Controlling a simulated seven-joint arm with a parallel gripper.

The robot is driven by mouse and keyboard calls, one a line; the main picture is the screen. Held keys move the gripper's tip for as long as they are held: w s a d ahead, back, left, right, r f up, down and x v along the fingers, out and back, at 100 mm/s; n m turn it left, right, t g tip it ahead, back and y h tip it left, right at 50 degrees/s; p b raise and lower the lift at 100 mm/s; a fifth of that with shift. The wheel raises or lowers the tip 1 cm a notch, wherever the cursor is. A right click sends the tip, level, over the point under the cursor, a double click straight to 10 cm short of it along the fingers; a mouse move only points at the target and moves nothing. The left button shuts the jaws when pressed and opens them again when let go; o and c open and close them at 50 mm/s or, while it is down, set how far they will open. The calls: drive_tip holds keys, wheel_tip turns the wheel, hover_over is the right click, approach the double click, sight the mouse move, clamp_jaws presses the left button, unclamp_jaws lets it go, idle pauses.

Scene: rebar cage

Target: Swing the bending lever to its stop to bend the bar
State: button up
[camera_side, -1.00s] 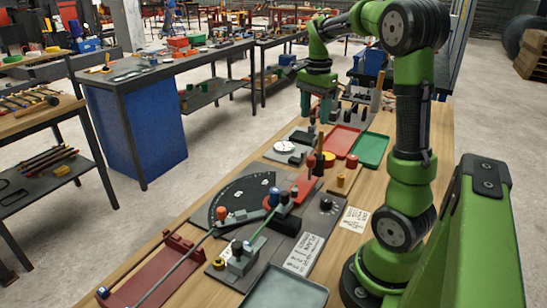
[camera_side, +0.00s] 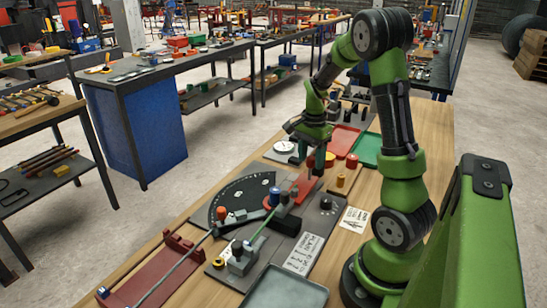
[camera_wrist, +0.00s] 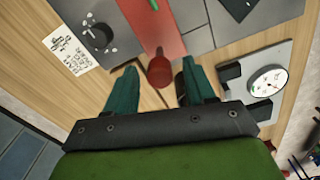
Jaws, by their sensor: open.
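The bending lever (camera_side: 302,187) is a red arm on the dark bending plate, lying beside the toothed black quadrant (camera_side: 240,197). In the wrist view the red lever (camera_wrist: 158,25) ends near a round red handle (camera_wrist: 160,72). My gripper (camera_side: 312,165) is open above the lever's outer end, pointing down. In the wrist view its two green fingers (camera_wrist: 159,72) stand on either side of the handle, with gaps visible. Contact cannot be told. The thin steel bar (camera_side: 180,266) runs from the red rest at the front left towards the bender's pins.
A red tray (camera_side: 343,140) and a green tray (camera_side: 370,150) lie behind. A grey tray (camera_side: 285,290) is at the front. A dial gauge (camera_wrist: 267,83) stands close to my gripper. Yellow (camera_side: 340,181) and red pieces stand near the lever. A paper card (camera_side: 355,220) lies at right.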

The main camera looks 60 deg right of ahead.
clamp_jaws()
drive_tip(key=shift+w, duration=0.1)
idle(0.3)
